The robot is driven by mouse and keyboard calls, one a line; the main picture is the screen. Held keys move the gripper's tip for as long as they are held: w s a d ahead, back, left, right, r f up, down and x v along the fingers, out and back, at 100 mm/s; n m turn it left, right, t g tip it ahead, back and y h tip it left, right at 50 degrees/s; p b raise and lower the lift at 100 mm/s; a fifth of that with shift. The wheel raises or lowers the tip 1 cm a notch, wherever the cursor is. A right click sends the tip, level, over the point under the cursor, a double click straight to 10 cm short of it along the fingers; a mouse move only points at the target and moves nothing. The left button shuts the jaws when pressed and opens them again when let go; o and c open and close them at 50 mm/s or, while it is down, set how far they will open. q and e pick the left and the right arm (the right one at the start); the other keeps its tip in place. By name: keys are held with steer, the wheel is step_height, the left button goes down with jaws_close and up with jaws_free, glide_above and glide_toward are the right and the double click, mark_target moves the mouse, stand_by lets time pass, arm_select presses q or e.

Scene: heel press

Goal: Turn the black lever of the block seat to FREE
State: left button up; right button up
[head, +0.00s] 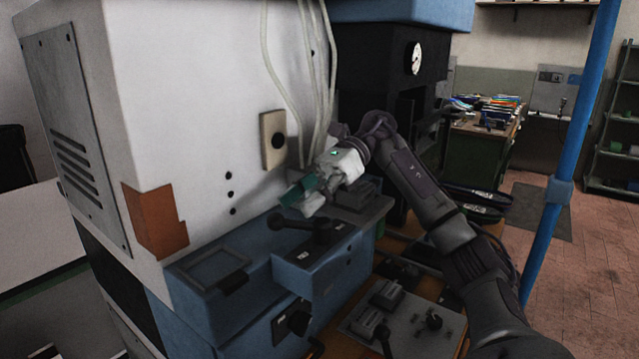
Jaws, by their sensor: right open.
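A black lever (290,222) with a ball end lies across the top of a blue housing (290,270) on the press. Its arm points left from a round black hub. Small pale labels sit on the housing, too small to read. My right gripper (297,197) is open just above and behind this lever, with its teal-tipped fingers pointing left and down. I see no clear contact. Another black lever (383,338) stands on a grey plate (360,322) with small metal blocks. I cannot tell which lever belongs to the block seat. My left gripper is not in view.
The white press cabinet (190,110) rises on the left, with pale cables (305,70) hanging behind my gripper. A black handle (298,322) projects from the blue front. A blue post (570,150) stands at right. A cluttered bench (478,145) is behind.

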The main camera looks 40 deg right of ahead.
steer(key=v, duration=0.6)
steer(key=shift+d, duration=0.1)
stand_by(0.8)
